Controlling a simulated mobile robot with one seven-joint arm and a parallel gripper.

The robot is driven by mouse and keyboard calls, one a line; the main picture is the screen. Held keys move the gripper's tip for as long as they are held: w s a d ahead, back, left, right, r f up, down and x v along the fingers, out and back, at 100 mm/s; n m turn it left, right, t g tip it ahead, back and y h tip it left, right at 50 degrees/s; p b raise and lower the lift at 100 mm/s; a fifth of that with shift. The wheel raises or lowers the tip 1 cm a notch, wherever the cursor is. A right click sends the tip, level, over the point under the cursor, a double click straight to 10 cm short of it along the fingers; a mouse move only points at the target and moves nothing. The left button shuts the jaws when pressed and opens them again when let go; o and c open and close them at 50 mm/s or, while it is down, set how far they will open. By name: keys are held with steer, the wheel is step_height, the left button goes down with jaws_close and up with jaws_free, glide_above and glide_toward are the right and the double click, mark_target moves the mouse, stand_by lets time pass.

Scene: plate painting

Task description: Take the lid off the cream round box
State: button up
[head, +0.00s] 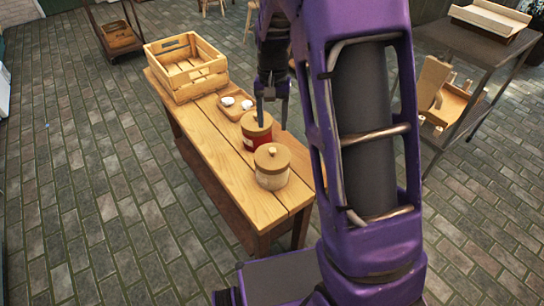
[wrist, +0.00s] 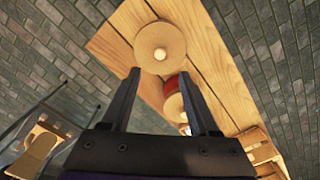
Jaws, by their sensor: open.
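The cream round box (head: 271,180) stands upright near the close end of the wooden table. Its round wooden lid (head: 272,157), with a small knob, sits on top; the lid also shows in the wrist view (wrist: 148,43), beyond my fingertips. A red round box (head: 257,143) with a similar wooden lid stands just behind it; in the wrist view the red box (wrist: 173,86) shows between my fingers. My gripper (head: 272,115) points down over the table near the red box, fingers apart and empty. I cannot tell its exact height above the lids.
A wooden tray (head: 236,116) with white round things lies behind the red box. A slatted wooden crate (head: 187,83) stands at the table's far end. The table (head: 222,175) is bare at its left front. A dark metal table (head: 468,43) stands at the right.

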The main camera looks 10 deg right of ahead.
mark_target(272, 149)
step_height(272, 149, down, 10)
steer(key=shift+r+b, duration=0.1)
steer(key=shift+b, duration=0.8)
jaws_close()
